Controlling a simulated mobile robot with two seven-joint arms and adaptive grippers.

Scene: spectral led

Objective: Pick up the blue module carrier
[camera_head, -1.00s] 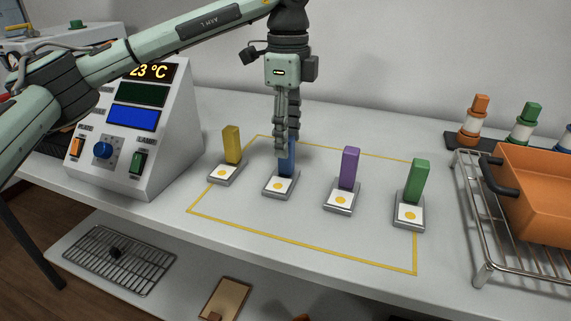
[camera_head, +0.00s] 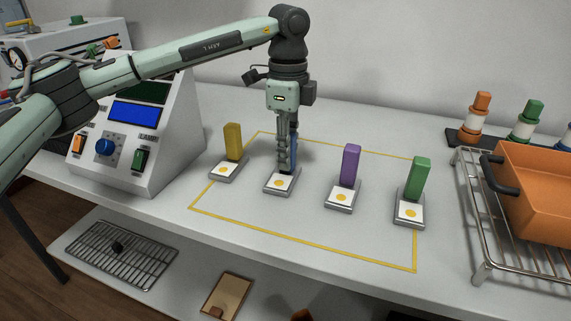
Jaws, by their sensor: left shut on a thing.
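The blue module carrier (camera_head: 294,140) is a blue upright block on a grey base with a white top and a yellow dot. It stands on the bench inside the yellow outline, second from the left in a row of carriers. My left gripper (camera_head: 285,165) points straight down over it, its fingers shut on the blue block and hiding most of it. The base (camera_head: 281,182) appears to rest on the bench. My right gripper is not in the view.
A yellow carrier (camera_head: 232,143) stands close on the left; a purple (camera_head: 349,166) and a green one (camera_head: 418,178) stand to the right. A control box (camera_head: 150,150) is at left, an orange bin (camera_head: 535,190) on a wire rack at right. The bench in front is clear.

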